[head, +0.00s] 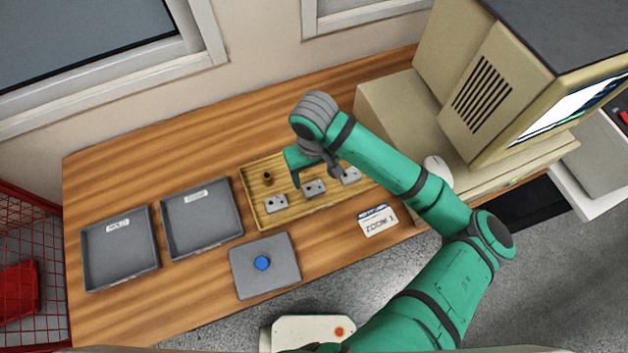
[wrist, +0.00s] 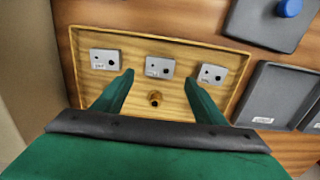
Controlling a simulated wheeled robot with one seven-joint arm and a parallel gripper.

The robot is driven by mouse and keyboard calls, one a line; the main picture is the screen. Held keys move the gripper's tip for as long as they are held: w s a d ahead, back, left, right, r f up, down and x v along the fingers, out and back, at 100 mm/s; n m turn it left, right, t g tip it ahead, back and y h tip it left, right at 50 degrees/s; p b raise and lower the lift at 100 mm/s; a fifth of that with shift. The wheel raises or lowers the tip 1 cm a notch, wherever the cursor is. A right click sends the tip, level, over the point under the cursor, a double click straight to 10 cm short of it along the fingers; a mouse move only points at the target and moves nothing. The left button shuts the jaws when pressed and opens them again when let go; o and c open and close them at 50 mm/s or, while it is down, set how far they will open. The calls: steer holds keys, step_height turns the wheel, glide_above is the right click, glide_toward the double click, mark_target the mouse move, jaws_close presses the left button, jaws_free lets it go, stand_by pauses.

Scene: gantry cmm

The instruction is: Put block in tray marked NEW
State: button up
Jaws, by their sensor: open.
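Three small grey blocks with dark holes and pale labels lie in a row in a shallow wooden tray. In the head view they are a left block (head: 277,203), a middle block (head: 314,188) and a right block (head: 350,175). The wrist view shows the middle block (wrist: 159,67) just beyond my fingertips. My gripper (wrist: 158,79) is open and empty above the wooden tray (wrist: 190,46), with a brass peg (wrist: 155,99) visible between its fingers. Two dark grey trays, a far-left tray (head: 120,262) and a nearer tray (head: 203,226), carry white labels I cannot read surely.
A grey plate with a blue knob (head: 262,263) lies in front of the wooden tray. A printed card (head: 378,220) lies to its right. A beige machine with a screen (head: 480,90) stands at the right. The table's back left is clear. A red wire cage (head: 30,250) stands beyond the left edge.

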steer(key=w+a+r+m+t+y, duration=0.2)
steer(key=w+a+r+t+y, duration=0.3)
steer(key=a+r, duration=0.65)
steer(key=w+a+r+m+t+y, duration=0.2)
steer(key=a+r+t+y, duration=0.4)
steer(key=a, duration=1)
steer(key=s+d+f+m+t+h, duration=0.5)
steer(key=s+d+f+m+h, duration=0.25)
steer(key=s+d+f, duration=0.7)
steer(key=s+d+f+n+h, duration=0.1)
steer(key=s+d+n, duration=0.2)
steer(key=s+d, duration=0.3)
steer(key=s+d+f+n+h, duration=0.1)
steer(key=s+d+n+h, duration=0.1)
steer(key=s+d+n, duration=0.2)
steer(key=s+d, duration=0.3)
steer(key=s, duration=0.4)
steer(key=shift+s+g, duration=0.15)
steer(key=shift+g, duration=0.15)
